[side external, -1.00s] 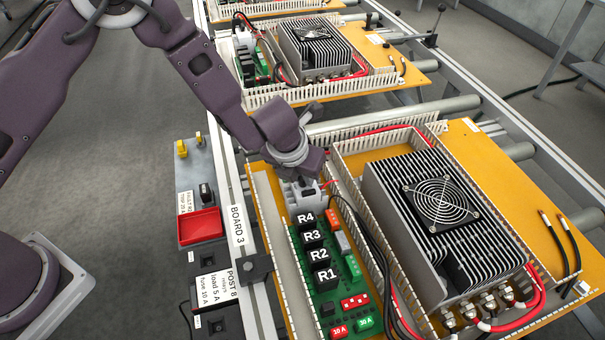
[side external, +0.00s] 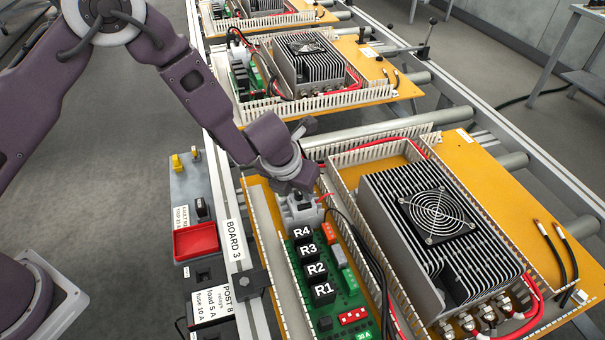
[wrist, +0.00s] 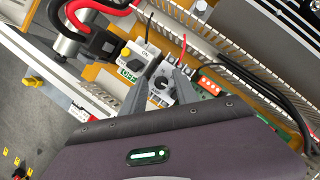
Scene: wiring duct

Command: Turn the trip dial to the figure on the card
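The trip dial (wrist: 161,83) is a dark round knob on a light grey block, seen in the wrist view. The block (side external: 301,212) stands at the head of the relay row in the side view, where my gripper hides the dial. My gripper (wrist: 163,75) points down at it, its two grey fingers apart on either side of the dial in the picture. I cannot tell whether they touch it. The card (side external: 212,303) at the lower left reads POST 8, relays, load 5 A, fuse 10 A. The dial's figures are too small to read.
Black relays R1 to R4 (side external: 312,270) stand beside the block on the green board. Slotted duct walls (side external: 352,225) and a finned heatsink with fan (side external: 440,215) lie to the right. A red tray (side external: 195,241) is at left. Red and black cables run near my gripper.

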